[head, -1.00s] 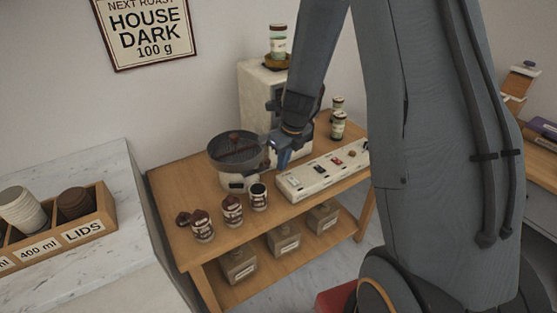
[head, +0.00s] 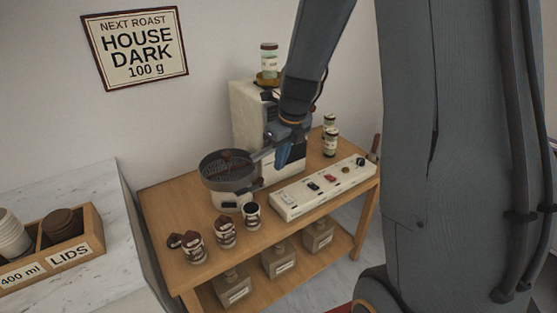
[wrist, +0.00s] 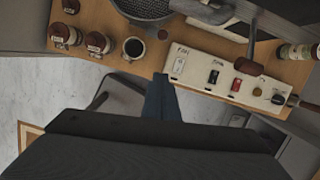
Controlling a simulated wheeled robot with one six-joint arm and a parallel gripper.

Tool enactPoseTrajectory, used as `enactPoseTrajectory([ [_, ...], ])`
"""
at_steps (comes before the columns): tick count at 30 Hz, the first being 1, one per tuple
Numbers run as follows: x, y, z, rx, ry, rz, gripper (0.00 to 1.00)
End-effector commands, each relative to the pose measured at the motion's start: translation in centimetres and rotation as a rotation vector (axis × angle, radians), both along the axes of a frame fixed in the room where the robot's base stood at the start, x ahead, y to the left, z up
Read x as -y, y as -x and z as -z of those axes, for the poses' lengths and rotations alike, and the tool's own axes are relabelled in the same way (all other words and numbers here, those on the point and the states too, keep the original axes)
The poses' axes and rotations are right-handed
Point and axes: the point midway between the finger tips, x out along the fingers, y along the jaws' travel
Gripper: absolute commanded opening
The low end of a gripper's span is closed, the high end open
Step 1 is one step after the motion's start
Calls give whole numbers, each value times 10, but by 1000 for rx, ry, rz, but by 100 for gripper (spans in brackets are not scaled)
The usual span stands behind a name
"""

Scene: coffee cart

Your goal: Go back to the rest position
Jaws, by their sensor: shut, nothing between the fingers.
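My gripper (head: 287,157) is above the wooden cart (head: 160,205), in front of the cream machine (head: 245,112) and to the right of the round roaster pan (head: 227,168). It is shut and empty, its fingers pointing down. In the wrist view the blue fingers of my gripper (wrist: 160,98) show at the centre, closed together, in front of the cart's edge. They appear clear of the things on the cart.
A white control panel (head: 290,208) with switches lies at the cart's front right. Several jars (head: 225,233) and a dark-filled cup (head: 251,215) stand at the front. Labelled bins (head: 278,260) are on the lower shelf. A marble counter (head: 110,195) with a lids box is at left.

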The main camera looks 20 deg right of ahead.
Motion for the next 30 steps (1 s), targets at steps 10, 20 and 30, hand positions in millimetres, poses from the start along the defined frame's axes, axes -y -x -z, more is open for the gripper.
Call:
enactPoseTrajectory([
  [10, -4, 9, -2, 7, 33, -134, 0],
  [20, -24, 65, -6, 41, 223, -965, 0],
  [30, -39, 127, -7, 73, 392, -1895, 0],
])
